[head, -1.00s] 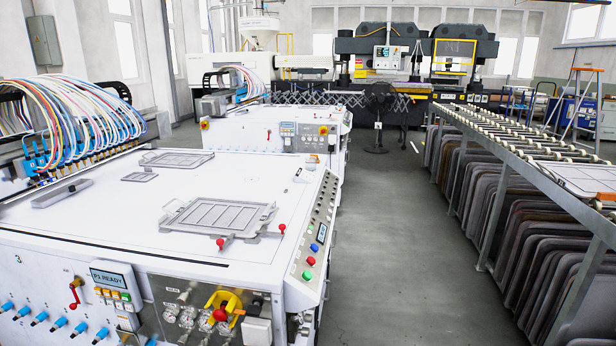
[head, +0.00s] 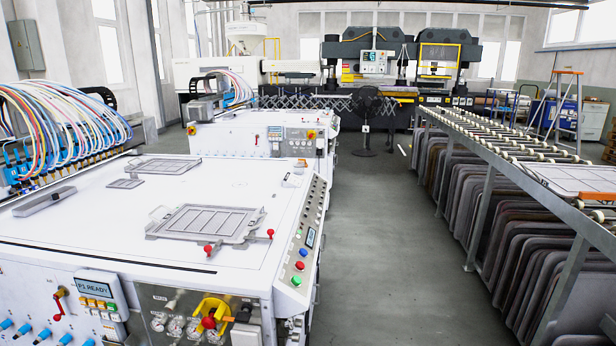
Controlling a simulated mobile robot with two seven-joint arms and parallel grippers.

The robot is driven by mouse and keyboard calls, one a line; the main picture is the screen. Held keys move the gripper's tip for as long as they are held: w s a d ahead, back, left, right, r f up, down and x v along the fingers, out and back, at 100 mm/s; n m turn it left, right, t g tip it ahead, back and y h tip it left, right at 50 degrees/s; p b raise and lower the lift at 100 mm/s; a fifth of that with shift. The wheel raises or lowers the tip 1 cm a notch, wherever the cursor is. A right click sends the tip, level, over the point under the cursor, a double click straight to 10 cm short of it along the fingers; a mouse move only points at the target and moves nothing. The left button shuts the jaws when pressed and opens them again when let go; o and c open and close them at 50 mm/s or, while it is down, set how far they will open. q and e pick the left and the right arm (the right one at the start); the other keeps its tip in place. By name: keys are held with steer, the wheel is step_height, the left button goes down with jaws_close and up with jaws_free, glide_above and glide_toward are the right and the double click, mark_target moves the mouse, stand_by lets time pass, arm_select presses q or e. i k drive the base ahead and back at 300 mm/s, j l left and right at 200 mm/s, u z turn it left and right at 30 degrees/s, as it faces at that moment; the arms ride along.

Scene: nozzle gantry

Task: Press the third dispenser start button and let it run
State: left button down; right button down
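A white dispenser machine (head: 110,228) fills the lower left of the head view. Its front carries a grey control box (head: 122,311) with a display ending in READY; the digit before it is hard to read. Small green, orange and white buttons (head: 97,303) sit under the display. On the sloped panel at the machine's right corner are a green button (head: 296,281), a red button (head: 299,265) and a blue button (head: 303,252). I cannot read which one is labelled start. Neither of my grippers is in view.
A second white machine (head: 232,133) stands behind the first. A clear grey aisle (head: 370,230) runs along the right. Beyond it is a roller conveyor (head: 500,150) with dark panels (head: 490,240) racked below. A black fan (head: 366,115) stands at the aisle's far end.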

mark_target(295, 280)
steer(key=i+l, duration=0.15)
steer(key=l, duration=0.25)
steer(key=i+l+u, duration=0.15)
steer(key=l, duration=0.25)
steer(key=i+l, duration=0.15)
steer(key=l, duration=0.25)
steer(key=i+l+u, duration=0.15)
steer(key=l, duration=0.25)
steer(key=i+l, duration=0.15)
steer(key=l, duration=0.25)
steer(key=i+l+u, duration=0.15)
steer(key=l, duration=0.7)
steer(key=i+u, duration=0.05)
